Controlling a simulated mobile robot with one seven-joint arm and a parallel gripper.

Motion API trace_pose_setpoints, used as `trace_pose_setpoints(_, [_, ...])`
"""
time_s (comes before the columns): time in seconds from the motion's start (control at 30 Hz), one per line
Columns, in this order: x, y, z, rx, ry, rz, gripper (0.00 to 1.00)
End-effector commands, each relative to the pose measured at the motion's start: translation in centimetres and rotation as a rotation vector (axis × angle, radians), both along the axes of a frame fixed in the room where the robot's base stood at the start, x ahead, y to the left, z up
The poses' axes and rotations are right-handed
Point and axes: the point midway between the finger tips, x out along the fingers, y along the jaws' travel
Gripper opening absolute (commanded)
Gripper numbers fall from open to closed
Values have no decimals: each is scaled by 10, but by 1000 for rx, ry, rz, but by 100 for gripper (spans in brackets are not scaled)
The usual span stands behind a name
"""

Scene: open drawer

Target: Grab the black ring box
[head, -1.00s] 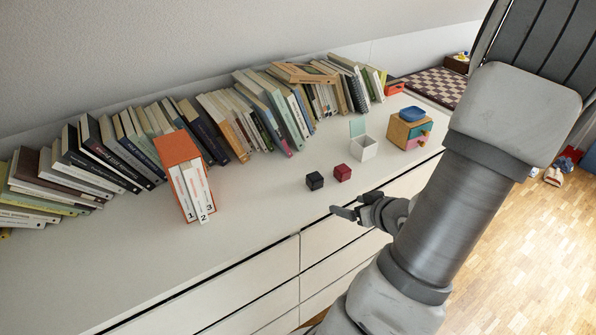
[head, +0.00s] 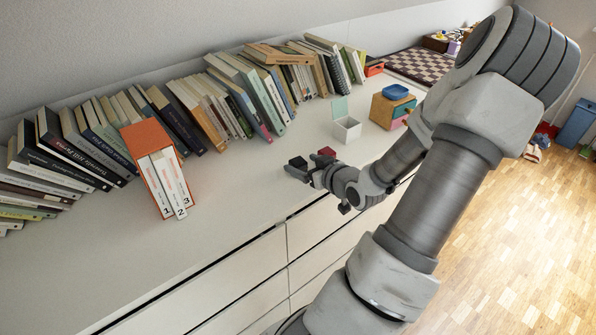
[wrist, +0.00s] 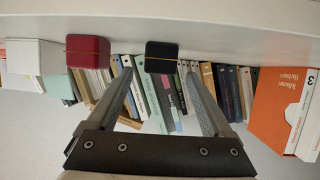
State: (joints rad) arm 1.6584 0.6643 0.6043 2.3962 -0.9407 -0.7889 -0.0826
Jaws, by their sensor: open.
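The black ring box (head: 298,162) sits on the white dresser top, partly hidden by my gripper in the head view. In the wrist view the black ring box (wrist: 161,56) appears upside down, between and just beyond my fingertips. My gripper (head: 302,175) is open, low over the dresser at the near side of the box. The wrist view shows its two fingers (wrist: 158,70) spread apart with nothing between them. I cannot tell whether a finger touches the box.
A red ring box (head: 327,152) stands right beside the black one, close to my gripper. Books (head: 240,95) line the wall, and an orange binder holder (head: 150,150) stands left.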

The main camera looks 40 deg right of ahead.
Motion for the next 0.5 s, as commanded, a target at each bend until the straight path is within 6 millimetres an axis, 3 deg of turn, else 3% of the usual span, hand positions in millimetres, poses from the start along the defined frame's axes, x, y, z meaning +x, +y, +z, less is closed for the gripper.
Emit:
trace_pose_setpoints(0.27, [20, -4, -10, 0, -1, 0, 85])
trace_pose_setpoints(0.5, [52, -11, -23, 1, 0, 2, 85])
